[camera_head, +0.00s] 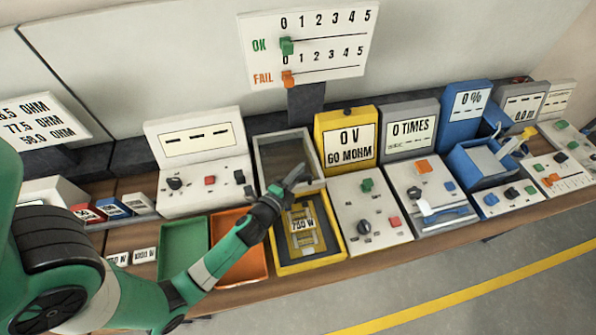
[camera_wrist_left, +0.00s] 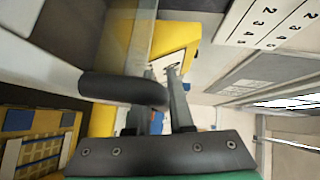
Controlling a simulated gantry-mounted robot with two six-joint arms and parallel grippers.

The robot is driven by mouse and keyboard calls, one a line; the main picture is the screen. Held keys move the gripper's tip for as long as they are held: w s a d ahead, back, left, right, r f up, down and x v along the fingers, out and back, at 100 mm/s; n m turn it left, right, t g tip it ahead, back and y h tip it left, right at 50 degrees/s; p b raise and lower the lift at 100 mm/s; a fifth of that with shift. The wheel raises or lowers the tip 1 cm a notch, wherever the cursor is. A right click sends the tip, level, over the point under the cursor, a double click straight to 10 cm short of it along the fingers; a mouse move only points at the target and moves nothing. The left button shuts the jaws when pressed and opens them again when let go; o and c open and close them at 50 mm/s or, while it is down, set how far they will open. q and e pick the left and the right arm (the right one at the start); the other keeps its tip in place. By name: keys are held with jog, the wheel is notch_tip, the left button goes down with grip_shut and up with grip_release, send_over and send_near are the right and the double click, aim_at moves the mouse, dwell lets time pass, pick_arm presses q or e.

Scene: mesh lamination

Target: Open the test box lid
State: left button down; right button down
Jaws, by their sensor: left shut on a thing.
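The test box (camera_head: 338,254) is yellow, with a mesh part labelled 750 W inside. Its lid (camera_head: 262,160), a grey frame around a see-through panel, stands raised at the back of the box, so the inside shows. My left gripper (camera_head: 294,178) is at the front of the lid, above the box. In the left wrist view my left gripper (camera_wrist_left: 168,85) is shut on the dark rounded lid handle (camera_wrist_left: 115,88). The exact contact is partly hidden. My right gripper is not in view.
A green tray (camera_head: 183,222) and an orange tray (camera_head: 262,272) stand left of the box, the orange one partly behind my left arm. A yellow meter (camera_head: 345,112) and control panels stand close on the right. An OK/FAIL board (camera_head: 330,40) rises behind.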

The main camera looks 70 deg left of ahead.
pick_arm(q)
jog(key=shift+d, duration=0.1)
jog(key=c, duration=1.1)
grip_release()
jog(key=b+v, duration=0.2)
jog(key=v, duration=0.9)
jog(key=shift+s+d+b, duration=0.2)
jog(key=shift+s+b, duration=0.1)
jog(key=shift+b, duration=0.1)
